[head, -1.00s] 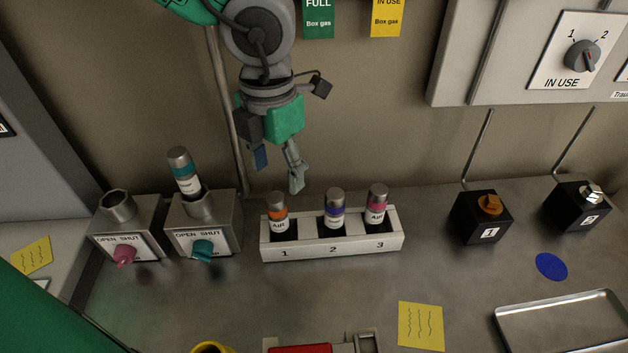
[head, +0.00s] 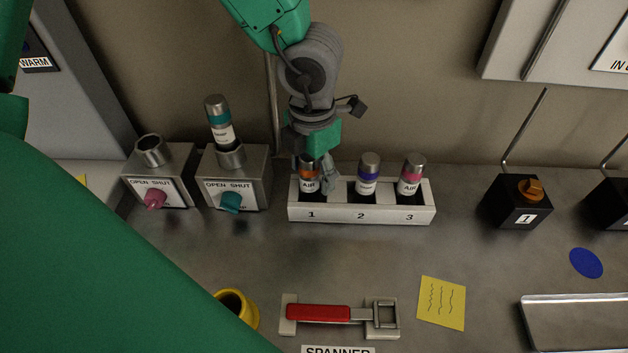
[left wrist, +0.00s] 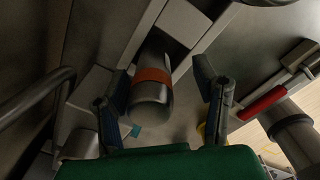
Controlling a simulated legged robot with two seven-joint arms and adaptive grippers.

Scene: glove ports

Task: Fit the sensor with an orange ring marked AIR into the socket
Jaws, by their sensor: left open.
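The sensor with an orange ring marked AIR (head: 309,187) stands upright in slot 1 of the white rack (head: 362,216). My left gripper (head: 314,164) is at its top and partly hides it. In the left wrist view the sensor's grey cap and orange ring (left wrist: 152,78) lie between the two open fingers, nearer the left one, with a gap on the right. One empty socket (head: 151,150) tops the left grey block, above a pink knob. The other socket (head: 231,155), above a teal knob, holds a teal-ringed sensor (head: 220,122), slightly tilted. My right gripper is out of view.
Purple-ringed (head: 367,180) and pink-ringed (head: 411,180) sensors stand in slots 2 and 3, close beside. A red-handled tool (head: 318,312), a yellow cup (head: 236,304) and a yellow note (head: 441,303) are in front. The bench between rack and tool is clear.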

